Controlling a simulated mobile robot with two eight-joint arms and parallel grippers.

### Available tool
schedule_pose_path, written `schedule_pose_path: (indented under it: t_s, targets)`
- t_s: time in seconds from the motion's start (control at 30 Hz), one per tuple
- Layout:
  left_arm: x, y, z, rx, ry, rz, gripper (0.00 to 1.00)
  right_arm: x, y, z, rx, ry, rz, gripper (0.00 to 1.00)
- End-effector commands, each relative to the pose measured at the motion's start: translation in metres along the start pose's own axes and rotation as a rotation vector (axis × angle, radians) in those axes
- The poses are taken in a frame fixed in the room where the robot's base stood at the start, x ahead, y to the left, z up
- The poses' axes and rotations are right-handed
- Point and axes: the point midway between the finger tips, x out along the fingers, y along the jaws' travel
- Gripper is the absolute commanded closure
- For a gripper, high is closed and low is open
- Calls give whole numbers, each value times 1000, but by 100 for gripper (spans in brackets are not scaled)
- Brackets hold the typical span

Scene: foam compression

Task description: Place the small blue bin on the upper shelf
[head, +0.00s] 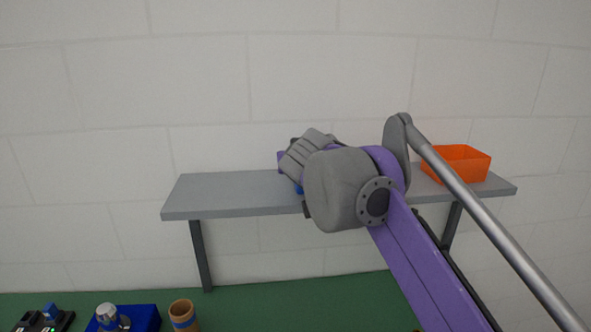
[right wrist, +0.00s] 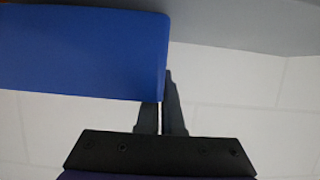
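The small blue bin (right wrist: 85,55) fills the upper left of the right wrist view. Its right edge lies between the two narrow fingers of my right gripper (right wrist: 161,100), which are close together on its wall; the bin hides part of the left finger. In the head view my right arm reaches to the middle of the grey shelf (head: 230,190). It hides the right gripper and nearly all of the bin; only a small blue patch (head: 299,189) shows at shelf height. I cannot tell if the bin touches the shelf. My left gripper is not in view.
An orange bin (head: 465,163) stands on the shelf's right end. The shelf's left part is clear. Below, on a green surface (head: 270,306), are a blue box (head: 145,318) with silvery items, a brown cylinder (head: 182,313) and a black device (head: 45,320). A pale block wall stands behind.

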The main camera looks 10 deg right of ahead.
Motion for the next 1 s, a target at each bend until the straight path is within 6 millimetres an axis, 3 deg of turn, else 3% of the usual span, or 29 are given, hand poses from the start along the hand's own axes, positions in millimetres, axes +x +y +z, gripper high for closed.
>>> schedule_pose_path:
  t_s: [0.07,0.4,0.57,0.9,1.0]
  targets:
    - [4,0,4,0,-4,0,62,4,0,11,-1,-1,0,100]
    - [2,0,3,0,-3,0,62,5,0,12,-1,0,0,100]
    - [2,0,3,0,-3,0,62,5,0,12,0,0,0,68]
    - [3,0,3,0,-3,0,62,4,0,10,0,0,0,67]
    - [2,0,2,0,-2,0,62,-6,0,10,-1,0,0,67]
